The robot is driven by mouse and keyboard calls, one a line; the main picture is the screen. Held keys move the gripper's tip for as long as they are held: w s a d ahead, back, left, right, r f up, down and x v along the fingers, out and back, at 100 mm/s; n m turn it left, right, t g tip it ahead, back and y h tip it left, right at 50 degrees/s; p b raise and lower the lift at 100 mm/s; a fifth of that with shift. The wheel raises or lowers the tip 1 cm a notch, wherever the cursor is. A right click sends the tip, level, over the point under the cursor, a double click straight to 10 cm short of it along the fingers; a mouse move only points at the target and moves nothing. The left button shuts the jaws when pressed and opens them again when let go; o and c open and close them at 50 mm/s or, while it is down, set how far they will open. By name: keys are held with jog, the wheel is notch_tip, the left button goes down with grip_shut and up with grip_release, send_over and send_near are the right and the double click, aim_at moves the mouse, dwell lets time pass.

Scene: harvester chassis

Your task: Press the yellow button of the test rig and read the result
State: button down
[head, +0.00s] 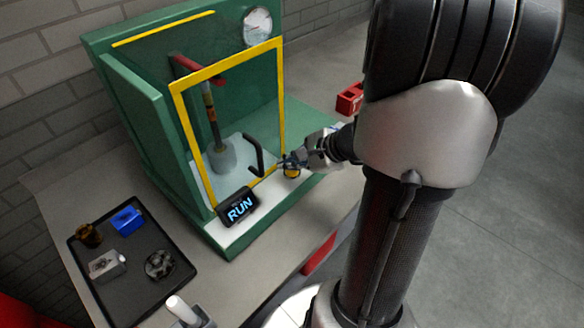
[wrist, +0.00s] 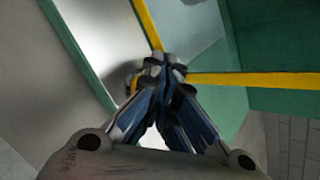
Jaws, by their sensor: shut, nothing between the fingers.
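The green test rig (head: 135,97) stands on the bench in the head view, with a yellow-framed clear door (head: 178,120) across its front. Its display (head: 239,207) reads "RUN" in blue letters. The yellow button (head: 291,173) is at the front right of the rig's base, mostly covered by my gripper (head: 284,162). My gripper is shut and empty, with its fingertips at the button. In the wrist view the closed fingertips (wrist: 163,64) hide most of the yellow button (wrist: 133,84). I cannot tell how far the button is pressed in.
A dark tray (head: 136,287) with a blue part (head: 127,220), a grey block (head: 106,264) and other small parts lies at lower left. A red box (head: 350,98) sits behind my arm. A round gauge (head: 257,27) tops the rig. A black door handle (head: 255,155) stands close to my gripper.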

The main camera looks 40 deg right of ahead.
aim_at(291, 173)
jog(key=shift+r+p, duration=0.4)
jog(key=shift+r, duration=0.35)
jog(key=shift+r+p, duration=2)
jog(key=shift+r, duration=0.5)
jog(key=shift+r, duration=0.1)
